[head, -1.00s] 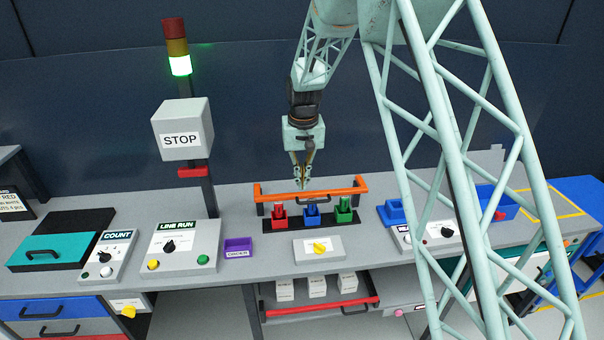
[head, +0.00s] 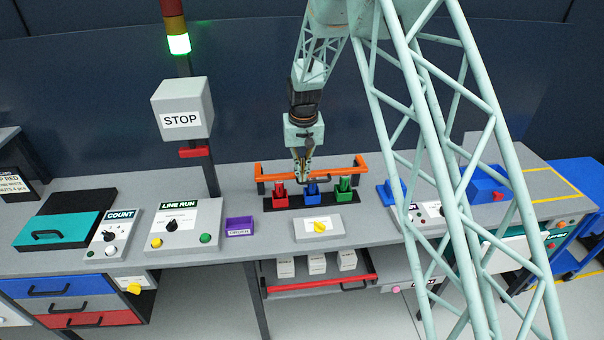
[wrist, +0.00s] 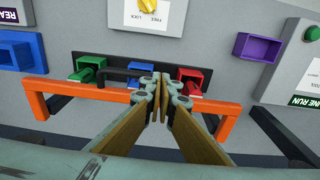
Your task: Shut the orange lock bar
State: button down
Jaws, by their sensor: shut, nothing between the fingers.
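The orange lock bar (head: 336,166) spans behind and over the row of red (head: 280,196), blue (head: 312,197) and green (head: 345,191) blocks in the head view. In the wrist view the orange bar (wrist: 75,91) crosses the picture, with a black handle (wrist: 112,74) on its far side. My gripper (head: 303,180) is shut and empty, pointing down at the middle of the bar. In the wrist view my gripper's fingertips (wrist: 163,82) overlap the bar beside the handle and hide part of it. I cannot tell whether they touch.
A panel with a yellow knob (head: 320,227) stands in front of the blocks. A purple tray (head: 239,226) and the LINE RUN panel (head: 183,229) lie left. Blue holders (head: 391,190) stand right. The STOP box (head: 182,108) is on a post at left.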

jog(key=shift+f, duration=0.15)
jog(key=shift+s+f+b, duration=0.15)
jog(key=shift+f+b, duration=0.75)
jog(key=shift+b, duration=0.05)
jog(key=shift+s+f, duration=0.15)
jog(key=shift+s+d+f, duration=0.1)
jog(key=shift+s, duration=0.05)
notch_tip(320, 180, up, 15)
jog(key=s, duration=0.2)
jog(key=shift+d+f, duration=0.15)
dwell(0.4)
dwell(0.4)
